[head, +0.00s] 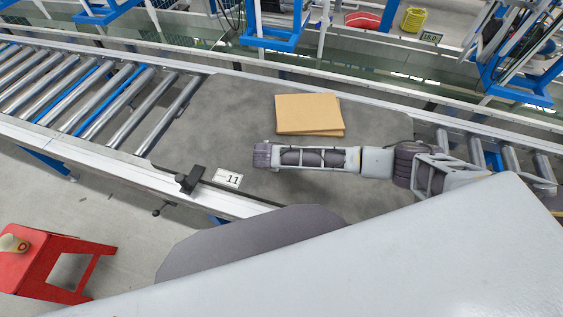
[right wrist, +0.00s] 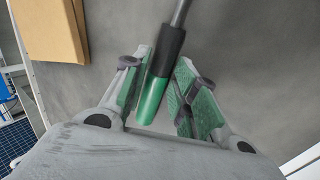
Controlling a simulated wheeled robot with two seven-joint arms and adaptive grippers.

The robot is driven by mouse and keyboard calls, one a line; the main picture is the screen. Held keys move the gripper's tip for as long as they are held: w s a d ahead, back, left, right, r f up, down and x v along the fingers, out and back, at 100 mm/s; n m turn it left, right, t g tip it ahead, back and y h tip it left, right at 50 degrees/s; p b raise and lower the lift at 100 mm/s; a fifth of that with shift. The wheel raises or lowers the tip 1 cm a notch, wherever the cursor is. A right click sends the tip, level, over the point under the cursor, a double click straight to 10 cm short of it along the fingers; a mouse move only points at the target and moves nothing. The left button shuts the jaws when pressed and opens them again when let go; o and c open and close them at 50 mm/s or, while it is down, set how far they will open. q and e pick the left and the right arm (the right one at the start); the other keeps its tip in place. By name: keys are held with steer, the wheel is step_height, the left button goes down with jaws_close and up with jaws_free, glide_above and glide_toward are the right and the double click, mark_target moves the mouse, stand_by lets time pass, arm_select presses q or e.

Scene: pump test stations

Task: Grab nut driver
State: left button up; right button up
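The nut driver shows in the right wrist view, with a green handle (right wrist: 152,95), a black collar and a grey shaft pointing away up the picture. My right gripper (right wrist: 167,62) is open, with its fingers on either side of the handle. The handle lies nearer the left finger, and a gap shows on the right. I cannot tell whether the left finger touches it. In the head view my right gripper (head: 262,155) is low over the grey table top, and the nut driver cannot be made out there. My left gripper is not in view.
Brown cardboard sheets (head: 308,113) lie on the grey table top (head: 225,115) behind my right arm. A label reading 11 (head: 228,178) and a black clamp (head: 190,180) sit at the front edge. Rollers (head: 90,95) run off to the left. A red stool (head: 50,262) stands on the floor.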

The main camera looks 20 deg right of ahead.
steer(key=shift+d+f, duration=0.3)
steer(key=shift+c, duration=0.5)
steer(key=c, duration=0.5)
steer(key=shift+s, duration=0.1)
jaws_close()
steer(key=shift+f, duration=0.1)
steer(key=shift+s+a, duration=0.1)
step_height(320, 180, up, 10)
steer(key=shift+w+r+p, duration=0.2)
steer(key=shift+w+p, duration=0.1)
steer(key=shift+p, duration=0.15)
